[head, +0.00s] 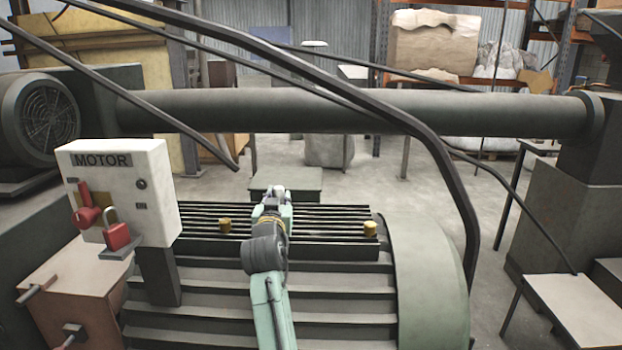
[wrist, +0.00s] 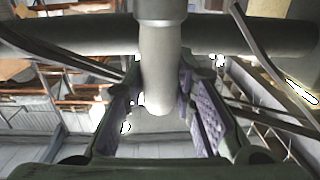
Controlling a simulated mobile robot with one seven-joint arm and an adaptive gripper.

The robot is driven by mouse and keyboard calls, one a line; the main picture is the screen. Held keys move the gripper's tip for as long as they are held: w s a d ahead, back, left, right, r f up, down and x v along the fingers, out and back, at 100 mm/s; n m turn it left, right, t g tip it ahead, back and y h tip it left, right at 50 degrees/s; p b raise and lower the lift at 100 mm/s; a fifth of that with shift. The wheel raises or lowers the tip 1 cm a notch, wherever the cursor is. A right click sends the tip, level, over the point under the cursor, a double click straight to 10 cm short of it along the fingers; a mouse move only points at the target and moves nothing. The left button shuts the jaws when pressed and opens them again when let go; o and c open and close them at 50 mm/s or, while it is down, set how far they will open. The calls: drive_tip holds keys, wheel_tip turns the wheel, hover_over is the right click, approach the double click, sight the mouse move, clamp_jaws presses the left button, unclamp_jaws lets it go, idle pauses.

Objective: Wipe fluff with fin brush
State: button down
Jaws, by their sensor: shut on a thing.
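The motor housing's dark parallel fins (head: 325,222) run across its top in the head view, with a brass knob on each side. My gripper (head: 275,197) is low over the middle of these fins, small and partly hidden by my own wrist. In the wrist view, the purple-padded fingers of my gripper (wrist: 164,112) are on both sides of a smooth grey rod (wrist: 158,70), taken to be the brush handle, and are shut on it. No bristles can be made out, and whether the brush touches the fins cannot be told. I cannot make out any fluff.
A dark bent cable (head: 440,165) hangs in front on the right. A rounded green end cover (head: 425,260) is at the right.

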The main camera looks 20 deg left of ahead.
sight(278, 188)
drive_tip(key=shift+r+p, duration=1.45)
drive_tip(key=shift+r, duration=0.95)
